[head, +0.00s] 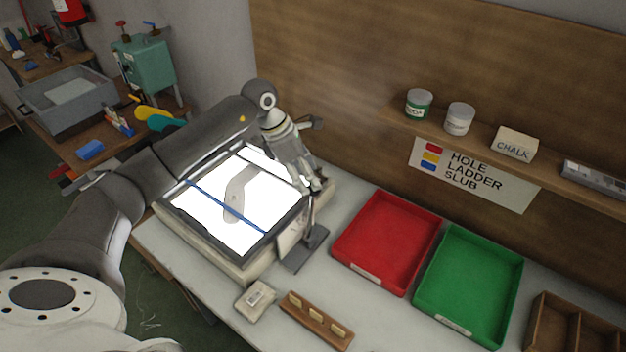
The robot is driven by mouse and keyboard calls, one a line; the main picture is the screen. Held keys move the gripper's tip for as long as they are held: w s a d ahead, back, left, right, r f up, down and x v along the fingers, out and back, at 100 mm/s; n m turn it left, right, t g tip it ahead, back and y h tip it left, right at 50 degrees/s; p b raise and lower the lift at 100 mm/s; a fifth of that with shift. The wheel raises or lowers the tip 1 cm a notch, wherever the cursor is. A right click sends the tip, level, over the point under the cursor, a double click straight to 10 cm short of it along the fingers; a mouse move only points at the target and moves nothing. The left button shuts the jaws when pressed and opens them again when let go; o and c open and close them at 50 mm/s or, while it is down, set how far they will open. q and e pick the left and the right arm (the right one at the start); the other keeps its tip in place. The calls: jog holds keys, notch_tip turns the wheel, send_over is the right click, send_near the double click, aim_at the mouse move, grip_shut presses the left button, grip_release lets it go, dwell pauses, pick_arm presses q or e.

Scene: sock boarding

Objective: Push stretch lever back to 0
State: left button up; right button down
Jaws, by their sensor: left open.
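A lit light box (215,222) with a glowing white top stands on the bench. A pale grey sock shape (238,192) lies on it, with a blue line (225,205) across the panel. A thin upright grey post (309,218), possibly the stretch lever, rises from a flat dark base (305,250) at the box's right side. My left gripper (312,186) points down at the box's right edge, close to the post's top. It is open. I cannot tell whether it touches the post. No scale or zero mark is readable. My right gripper is out of view.
A red tray (388,278) and a green tray (455,322) lie right of the box. A small packet (256,299) and a wooden block with pale pieces (317,320) lie in front. A shelf (520,168) with jars and chalk runs along the wooden wall.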

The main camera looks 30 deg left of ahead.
pick_arm(q)
jog(key=shift+p+x, duration=0.5)
jog(key=shift+x, duration=1.65)
jog(key=shift+c, duration=0.4)
grip_shut()
